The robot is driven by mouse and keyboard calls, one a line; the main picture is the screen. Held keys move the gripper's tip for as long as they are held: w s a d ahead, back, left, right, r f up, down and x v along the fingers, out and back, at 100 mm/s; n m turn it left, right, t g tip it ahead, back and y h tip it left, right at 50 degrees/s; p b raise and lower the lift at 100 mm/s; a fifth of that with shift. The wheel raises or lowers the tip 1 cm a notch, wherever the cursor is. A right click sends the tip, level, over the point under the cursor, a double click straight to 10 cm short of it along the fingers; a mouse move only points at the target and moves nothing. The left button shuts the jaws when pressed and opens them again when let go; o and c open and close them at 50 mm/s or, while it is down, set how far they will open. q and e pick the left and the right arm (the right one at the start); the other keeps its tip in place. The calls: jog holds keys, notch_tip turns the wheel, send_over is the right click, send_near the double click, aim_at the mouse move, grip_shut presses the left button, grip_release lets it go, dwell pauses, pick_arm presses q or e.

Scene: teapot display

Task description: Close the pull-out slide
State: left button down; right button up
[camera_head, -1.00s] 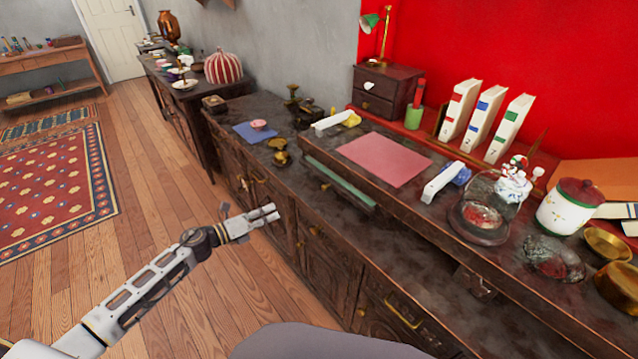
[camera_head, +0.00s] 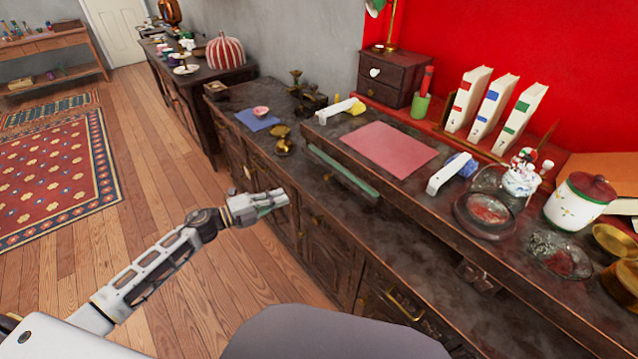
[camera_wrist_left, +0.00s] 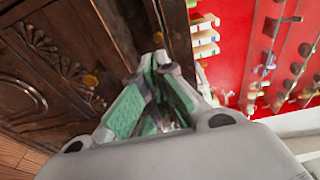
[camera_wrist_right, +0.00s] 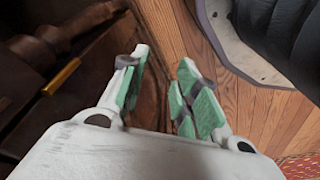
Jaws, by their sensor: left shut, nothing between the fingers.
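The pull-out slide (camera_head: 343,172) shows in the head view as a narrow green-topped board with a dark edge, sticking out from under the raised desk top. My left gripper (camera_head: 280,198) is left of and nearer than the slide, in front of the cabinet's carved doors and apart from the slide. Its fingers meet, empty, in the left wrist view (camera_wrist_left: 160,62). I cannot pick out the slide there. My right gripper (camera_wrist_right: 163,62) shows only in its own wrist view, with its fingers apart and nothing between them, beside dark wood.
The dark cabinet (camera_head: 330,245) has brass handles along its front. A pink sheet (camera_head: 388,149) and a white-and-blue object (camera_head: 452,173) lie on the raised top. A glass dome (camera_head: 487,212) stands farther right.

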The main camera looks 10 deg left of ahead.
aim_at(326, 178)
pick_arm(q)
jog(key=shift+w+d, duration=0.1)
